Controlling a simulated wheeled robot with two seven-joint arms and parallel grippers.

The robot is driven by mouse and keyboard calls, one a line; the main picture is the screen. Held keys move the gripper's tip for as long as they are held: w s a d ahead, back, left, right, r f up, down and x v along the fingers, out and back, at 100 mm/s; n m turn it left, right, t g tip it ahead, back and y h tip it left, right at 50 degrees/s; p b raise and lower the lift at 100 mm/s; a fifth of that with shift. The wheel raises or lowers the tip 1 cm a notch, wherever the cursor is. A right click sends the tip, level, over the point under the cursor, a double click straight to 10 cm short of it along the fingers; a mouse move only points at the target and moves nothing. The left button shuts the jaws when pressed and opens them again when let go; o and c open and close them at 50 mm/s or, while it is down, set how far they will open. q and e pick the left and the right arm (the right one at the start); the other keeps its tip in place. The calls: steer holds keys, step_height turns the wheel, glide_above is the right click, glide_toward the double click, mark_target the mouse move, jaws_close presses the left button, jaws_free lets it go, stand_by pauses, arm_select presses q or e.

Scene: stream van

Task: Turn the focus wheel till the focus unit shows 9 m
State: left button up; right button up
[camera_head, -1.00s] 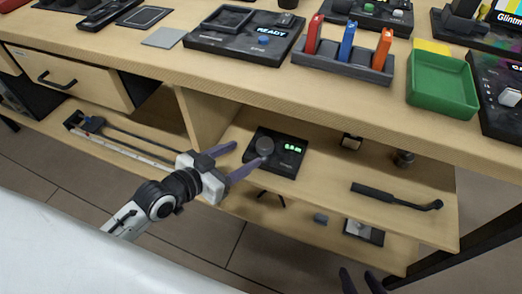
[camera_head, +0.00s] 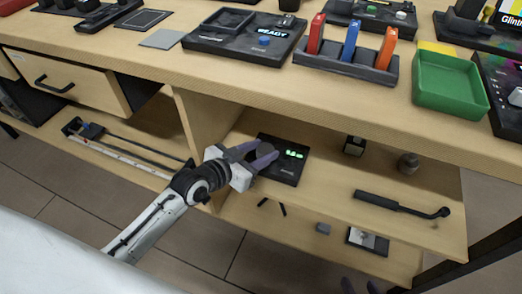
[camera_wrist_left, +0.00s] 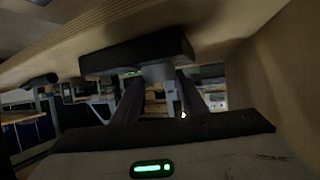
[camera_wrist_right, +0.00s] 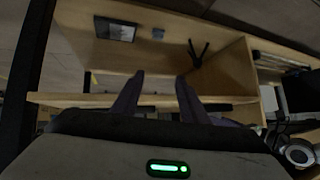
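The focus unit (camera_head: 290,168), a dark box with a lit green readout (camera_head: 294,154), lies on the upper shelf under the counter. The readout's digits are too small to read surely. Its round grey focus wheel (camera_head: 265,150) stands at the unit's left side. My left gripper (camera_head: 262,152) is at the wheel, a finger on either side. In the left wrist view the wheel (camera_wrist_left: 158,72) shows between the spread fingertips, below the dark unit (camera_wrist_left: 130,56); firm contact cannot be told. My right gripper (camera_wrist_right: 158,85) is open and empty; the head view shows it only at the bottom edge.
The counter (camera_head: 200,70) overhangs the shelf, and an upright panel (camera_head: 200,125) stands left of the unit. A dark handled tool (camera_head: 400,204), a small dark box (camera_head: 354,146) and a round grey item (camera_head: 408,162) lie to the right. The shelf front between them is clear.

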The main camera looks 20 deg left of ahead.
arm_select(q)
steer(key=c, duration=0.5)
steer(key=shift+o, duration=0.2)
steer(key=p, duration=0.3)
steer(key=shift+r+n+y, duration=0.35)
steer(key=shift+n+y, duration=0.05)
steer(key=shift+d+y+p, duration=0.1)
steer(key=shift+y+p, duration=0.2)
steer(key=shift+p, duration=0.35)
steer(key=shift+f+n+p, duration=0.2)
steer(key=shift+n+p, duration=0.2)
steer(key=shift+p, duration=0.05)
steer(key=shift+f+t+y, duration=0.15)
steer(key=shift+t+y, duration=0.15)
arm_select(e)
steer(key=shift+d+r+n+g, duration=0.3)
steer(key=shift+d+r, duration=0.15)
steer(key=shift+r, duration=0.3)
arm_select(q)
steer(key=o, duration=1)
arm_select(e)
steer(key=shift+s, duration=0.1)
arm_select(q)
steer(key=shift+s, duration=0.1)
